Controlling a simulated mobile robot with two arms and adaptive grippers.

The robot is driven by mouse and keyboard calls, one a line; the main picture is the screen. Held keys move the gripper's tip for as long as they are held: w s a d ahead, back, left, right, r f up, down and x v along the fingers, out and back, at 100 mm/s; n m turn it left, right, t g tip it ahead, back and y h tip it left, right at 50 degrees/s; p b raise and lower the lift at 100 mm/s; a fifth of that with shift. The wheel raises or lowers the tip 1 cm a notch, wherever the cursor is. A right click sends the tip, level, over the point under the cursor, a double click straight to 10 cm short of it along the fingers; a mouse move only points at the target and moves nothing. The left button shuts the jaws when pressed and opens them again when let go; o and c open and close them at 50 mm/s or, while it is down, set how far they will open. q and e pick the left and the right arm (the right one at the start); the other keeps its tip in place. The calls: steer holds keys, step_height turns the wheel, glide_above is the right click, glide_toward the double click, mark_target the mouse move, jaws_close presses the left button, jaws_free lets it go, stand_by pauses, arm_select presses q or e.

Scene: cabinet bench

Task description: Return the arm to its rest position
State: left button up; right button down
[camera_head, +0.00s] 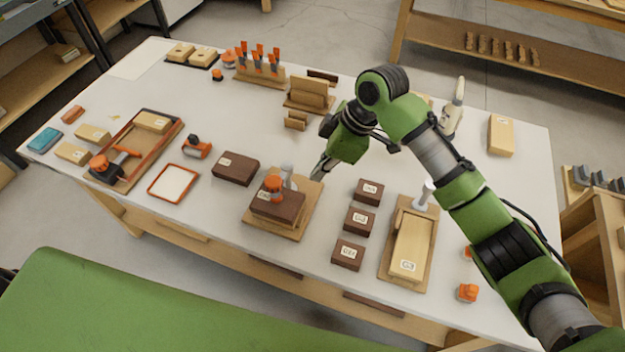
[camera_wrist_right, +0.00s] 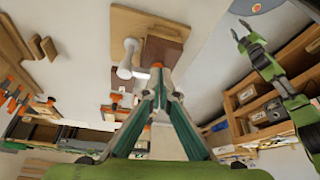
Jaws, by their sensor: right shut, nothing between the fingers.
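My right arm, green and grey, reaches in from the lower right in the head view. Its gripper (camera_head: 319,173) is shut and empty. It hangs above the bench at the right back corner of a wooden board (camera_head: 295,225). The board carries a dark brown block (camera_head: 278,207), an orange-topped tool and a white-handled piece. In the right wrist view the gripper's fingers (camera_wrist_right: 158,72) meet at their tips with nothing between them. A second green arm with a small gripper (camera_wrist_right: 241,32) shows there at the right, apparently my left; its jaw state is unclear.
Three small labelled brown blocks (camera_head: 358,221) stand right of the board. A wooden holder with a light block (camera_head: 411,247) lies beyond them. Wooden stands (camera_head: 309,92) and a rack of orange-handled tools (camera_head: 259,72) are at the back. Bare bench (camera_head: 490,190) lies at the right.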

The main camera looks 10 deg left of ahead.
arm_select(q)
steer(key=shift+d+f, duration=0.1)
steer(key=shift+d, duration=0.95)
